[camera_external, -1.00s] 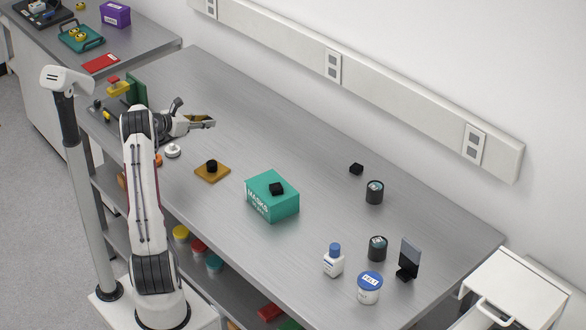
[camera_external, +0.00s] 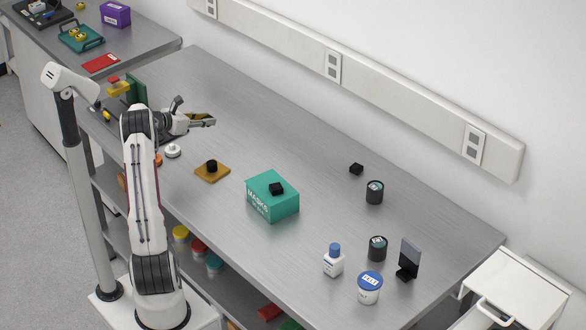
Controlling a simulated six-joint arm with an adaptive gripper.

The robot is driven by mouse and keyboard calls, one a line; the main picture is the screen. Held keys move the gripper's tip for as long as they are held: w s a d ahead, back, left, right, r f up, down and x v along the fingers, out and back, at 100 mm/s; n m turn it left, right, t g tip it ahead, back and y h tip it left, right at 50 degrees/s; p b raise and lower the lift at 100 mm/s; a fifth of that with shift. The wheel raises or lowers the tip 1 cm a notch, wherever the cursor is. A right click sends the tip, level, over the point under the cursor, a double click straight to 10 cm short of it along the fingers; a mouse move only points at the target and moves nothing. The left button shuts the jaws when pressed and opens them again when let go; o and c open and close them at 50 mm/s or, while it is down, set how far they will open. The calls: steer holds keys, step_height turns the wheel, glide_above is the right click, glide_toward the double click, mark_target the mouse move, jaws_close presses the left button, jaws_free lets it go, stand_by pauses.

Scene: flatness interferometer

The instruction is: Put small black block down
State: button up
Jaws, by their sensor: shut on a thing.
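My gripper (camera_external: 207,120) is over the left part of the steel bench, its fingers pointing right. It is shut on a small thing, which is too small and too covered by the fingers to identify. A yellowish-brown patch shows at the fingers. One small black block (camera_external: 277,188) sits on top of the teal mask box (camera_external: 272,205), to the right of and nearer the camera than my gripper. Another small black block (camera_external: 356,169) lies on the bare bench further right. Both blocks are clear of my gripper.
An amber plate (camera_external: 203,176) carries a black cylinder (camera_external: 211,166). Dark round containers (camera_external: 374,192), a blue-capped bottle (camera_external: 333,262), a white tub (camera_external: 368,292) and an upright dark panel (camera_external: 410,256) stand at the right. The bench's back middle is clear.

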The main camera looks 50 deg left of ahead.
steer(key=w+d+r+h, duration=0.1)
steer(key=w+d+r, duration=0.1)
steer(key=d+r, duration=0.15)
step_height(320, 180, up, 4)
steer(key=m+g+h, duration=0.4)
steer(key=m+h, duration=0.5)
glide_above(255, 177)
steer(key=shift+r, duration=0.15)
steer(key=shift+f, duration=3.15)
steer(key=shift+f, duration=0.1)
steer(key=shift+f, duration=1.8)
